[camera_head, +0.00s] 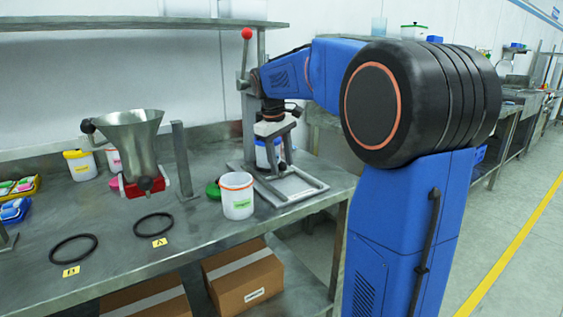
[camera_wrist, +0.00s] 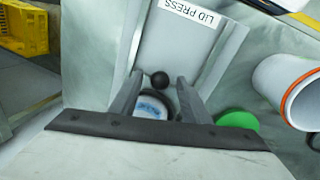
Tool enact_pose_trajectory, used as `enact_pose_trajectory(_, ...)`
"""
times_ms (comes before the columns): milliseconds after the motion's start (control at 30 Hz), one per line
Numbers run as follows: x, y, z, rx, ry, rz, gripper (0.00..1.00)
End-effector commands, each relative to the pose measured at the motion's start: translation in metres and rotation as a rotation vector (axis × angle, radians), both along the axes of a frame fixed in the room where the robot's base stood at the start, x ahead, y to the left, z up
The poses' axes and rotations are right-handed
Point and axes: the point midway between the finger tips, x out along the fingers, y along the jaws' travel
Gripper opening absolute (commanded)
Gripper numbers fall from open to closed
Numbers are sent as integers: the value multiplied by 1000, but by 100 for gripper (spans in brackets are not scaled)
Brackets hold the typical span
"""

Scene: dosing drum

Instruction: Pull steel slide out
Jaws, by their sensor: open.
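The lid press (camera_head: 249,105) stands at the right end of the steel bench, with a red-knobbed lever. Its steel base plate (camera_wrist: 176,45) carries a "LID PRESS" label in the wrist view.
A white tub with an orange rim (camera_head: 237,197) and a green lid (camera_head: 213,189) stand close by the press. A steel hopper (camera_head: 132,140) is on the left. Two black rings (camera_head: 154,224) lie at the front. Cardboard boxes (camera_head: 243,280) are below.

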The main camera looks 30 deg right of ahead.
Motion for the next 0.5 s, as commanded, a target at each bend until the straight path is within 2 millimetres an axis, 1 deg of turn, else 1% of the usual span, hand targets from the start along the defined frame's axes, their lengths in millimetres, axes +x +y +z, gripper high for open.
enact_pose_trajectory(167,0,0,0,0,0,0,43)
enact_pose_trajectory(267,0,0,0,0,0,0,21)
enact_pose_trajectory(300,0,0,0,0,0,0,12)
enact_pose_trajectory(333,0,0,0,0,0,0,5)
enact_pose_trajectory(367,0,0,0,0,0,0,0)
enact_pose_trajectory(500,-1,0,0,0,0,0,0)
